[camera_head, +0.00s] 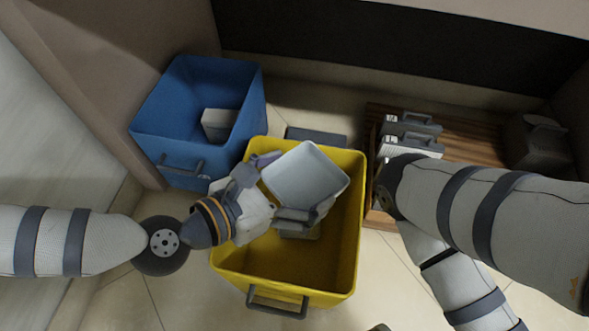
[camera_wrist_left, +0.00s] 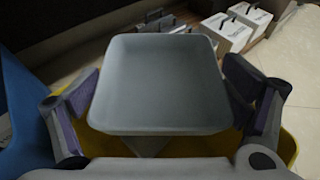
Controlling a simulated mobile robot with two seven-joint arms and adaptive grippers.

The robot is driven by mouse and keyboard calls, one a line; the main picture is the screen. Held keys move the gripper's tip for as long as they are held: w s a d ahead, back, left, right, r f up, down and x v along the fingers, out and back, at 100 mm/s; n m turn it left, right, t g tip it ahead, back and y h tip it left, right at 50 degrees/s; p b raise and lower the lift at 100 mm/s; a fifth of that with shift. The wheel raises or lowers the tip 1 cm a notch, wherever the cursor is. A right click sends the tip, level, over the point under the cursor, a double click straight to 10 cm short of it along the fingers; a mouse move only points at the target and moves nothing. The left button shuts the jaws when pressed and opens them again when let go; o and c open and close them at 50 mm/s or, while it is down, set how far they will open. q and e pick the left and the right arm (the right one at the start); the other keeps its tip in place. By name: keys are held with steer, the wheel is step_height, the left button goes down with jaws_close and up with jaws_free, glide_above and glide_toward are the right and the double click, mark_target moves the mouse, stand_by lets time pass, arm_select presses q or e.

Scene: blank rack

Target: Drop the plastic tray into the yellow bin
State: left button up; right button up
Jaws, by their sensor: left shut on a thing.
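The plastic tray (camera_head: 308,172) is light grey, square and shallow with rounded corners. It is held tilted over the opening of the yellow bin (camera_head: 346,235). My left gripper (camera_head: 284,190) is shut on the tray, with one finger at each side. In the left wrist view the tray (camera_wrist_left: 165,85) fills the middle between the purple-padded fingers. The yellow bin's rim (camera_wrist_left: 286,148) shows below and beside it there. The tray and gripper hide part of the bin's inside. My right arm comes in from the right, but its gripper is not in view.
A blue bin (camera_head: 165,120) with a pale box (camera_head: 218,124) inside stands left of the yellow bin. A wooden pallet (camera_head: 460,140) at the right bears grey-and-white cases (camera_head: 410,140) with handles. A dark wall panel runs along the back.

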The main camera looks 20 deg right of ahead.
arm_select(q)
steer(key=o, duration=0.6)
steer(key=shift+o, duration=0.2)
steer(key=v, duration=1.2)
